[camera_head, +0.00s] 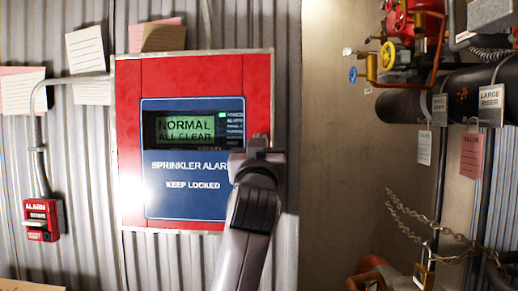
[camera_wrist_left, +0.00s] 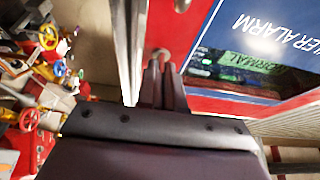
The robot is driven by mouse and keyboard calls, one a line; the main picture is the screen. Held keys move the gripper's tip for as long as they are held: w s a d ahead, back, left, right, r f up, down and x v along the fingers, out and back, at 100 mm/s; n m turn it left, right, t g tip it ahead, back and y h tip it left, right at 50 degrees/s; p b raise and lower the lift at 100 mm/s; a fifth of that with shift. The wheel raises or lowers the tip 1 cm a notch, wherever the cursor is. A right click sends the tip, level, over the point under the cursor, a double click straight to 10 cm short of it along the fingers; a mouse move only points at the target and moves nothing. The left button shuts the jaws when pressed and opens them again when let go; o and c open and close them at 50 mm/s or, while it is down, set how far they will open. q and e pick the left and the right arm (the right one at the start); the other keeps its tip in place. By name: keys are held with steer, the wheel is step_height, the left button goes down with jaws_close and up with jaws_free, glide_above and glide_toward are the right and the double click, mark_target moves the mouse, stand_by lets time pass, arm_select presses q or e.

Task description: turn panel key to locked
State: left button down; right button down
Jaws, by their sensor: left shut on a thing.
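The red alarm panel (camera_head: 190,65) hangs on the corrugated wall. Its blue face (camera_head: 160,205) reads "SPRINKLER ALARM" and "KEEP LOCKED", and its green screen (camera_head: 185,129) reads "NORMAL ALL CLEAR". My left gripper (camera_head: 260,148) is at the right edge of the panel, covering part of the face and the red border. In the left wrist view its fingers (camera_wrist_left: 163,78) are close together, shut on the panel key at the red border. The key itself is mostly hidden by the fingers, so its angle cannot be told. My right gripper is in neither view.
A small red alarm box (camera_head: 42,220) is on the wall at lower left, with paper notes (camera_head: 88,50) above. To the right are pipes, red and yellow valve parts (camera_head: 410,25), hanging tags (camera_head: 491,98) and a chain (camera_head: 440,230). Bare wall (camera_head: 335,130) lies between.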

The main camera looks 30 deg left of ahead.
arm_select(q)
steer(key=shift+r, duration=0.1)
steer(key=c, duration=1.3)
jaws_free()
steer(key=shift+s, duration=0.1)
steer(key=shift+b+v, duration=0.35)
steer(key=shift+v, duration=3.2)
